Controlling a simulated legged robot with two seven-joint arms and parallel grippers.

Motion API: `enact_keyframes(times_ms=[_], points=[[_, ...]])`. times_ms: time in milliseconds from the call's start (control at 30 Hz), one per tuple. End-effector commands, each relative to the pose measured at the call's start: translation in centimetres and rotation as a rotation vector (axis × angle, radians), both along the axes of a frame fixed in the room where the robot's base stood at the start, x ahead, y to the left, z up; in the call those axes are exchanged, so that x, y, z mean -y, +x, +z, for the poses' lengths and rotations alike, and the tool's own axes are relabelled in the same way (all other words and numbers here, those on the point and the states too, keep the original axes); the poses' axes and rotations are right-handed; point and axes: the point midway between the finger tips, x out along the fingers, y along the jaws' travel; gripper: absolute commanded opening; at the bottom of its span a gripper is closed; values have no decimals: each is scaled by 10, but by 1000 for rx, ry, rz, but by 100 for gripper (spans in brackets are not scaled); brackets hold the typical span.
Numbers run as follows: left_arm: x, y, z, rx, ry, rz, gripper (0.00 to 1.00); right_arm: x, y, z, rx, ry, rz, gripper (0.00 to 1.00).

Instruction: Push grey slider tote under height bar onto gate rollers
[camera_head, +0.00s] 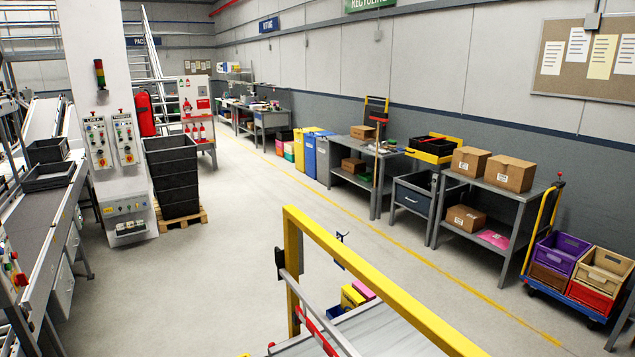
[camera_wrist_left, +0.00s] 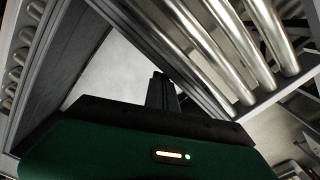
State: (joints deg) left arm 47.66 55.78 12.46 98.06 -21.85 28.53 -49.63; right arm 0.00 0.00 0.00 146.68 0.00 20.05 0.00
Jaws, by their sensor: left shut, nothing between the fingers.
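My left gripper (camera_wrist_left: 161,82) shows in the left wrist view, its dark fingers together and empty, beyond its green body. Shiny metal rollers (camera_wrist_left: 238,45) in a grey frame lie to its upper right, apart from the fingers in the picture. In the head view a yellow bar (camera_head: 360,276) on a yellow post crosses the lower middle. Behind and below it is a pale grey conveyor surface (camera_head: 372,335), cut off by the lower edge. I cannot pick out the grey slider tote for certain in either view. My right gripper is in neither view.
A conveyor (camera_head: 38,222) with dark trays runs along the left. Workbenches and a blue cart (camera_head: 572,292) line the right wall. The floor between is clear.

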Motion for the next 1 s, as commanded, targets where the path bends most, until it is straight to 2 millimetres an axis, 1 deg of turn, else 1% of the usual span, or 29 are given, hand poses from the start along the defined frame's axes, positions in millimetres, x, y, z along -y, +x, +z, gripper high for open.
enact_keyframes(times_ms=[733,867,1000], points=[[-58,-35,1,0,1,1,0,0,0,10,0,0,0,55],[-55,-33,0,-1,0,-2,0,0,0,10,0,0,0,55],[-47,-29,1,-1,0,-2,0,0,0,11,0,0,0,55]])
